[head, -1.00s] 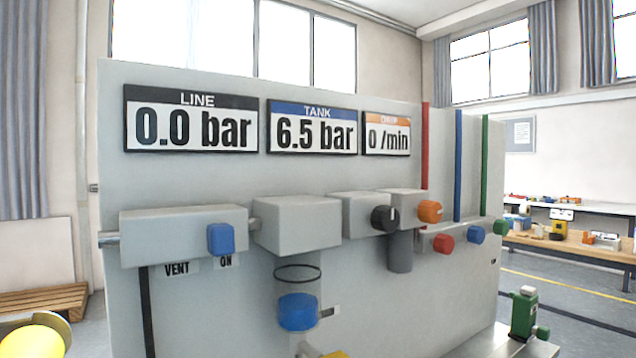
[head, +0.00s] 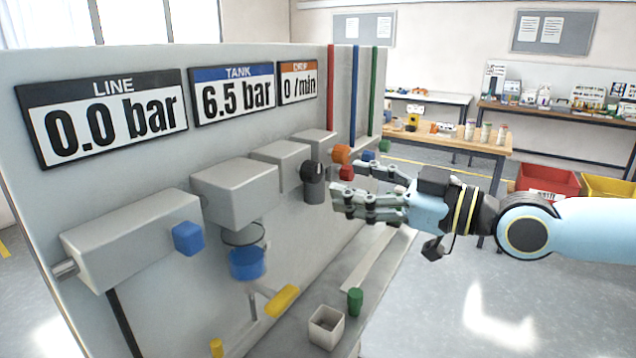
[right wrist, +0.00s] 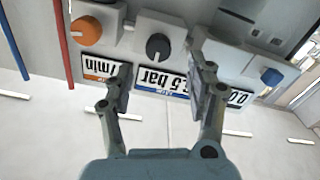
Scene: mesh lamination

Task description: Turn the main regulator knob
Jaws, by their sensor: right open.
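The black regulator knob (head: 312,172) with a pale pointer mark sits on the front of a grey block (head: 281,157) on the panel. In the right wrist view the black knob (right wrist: 158,46) lies beyond the fingertips, roughly between them. My right gripper (head: 343,193) is open and empty, to the right of the knob and apart from it. Its fingers also show in the right wrist view (right wrist: 160,78), spread with a clear gap. The display reads LINE 0.0 bar (head: 112,124) and TANK 6.5 bar (head: 233,98). My left gripper is out of view.
A blue knob (head: 188,238) sits on the left block. Below are a blue bowl (head: 247,264), a yellow lever (head: 282,300) and a small open box (head: 326,327).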

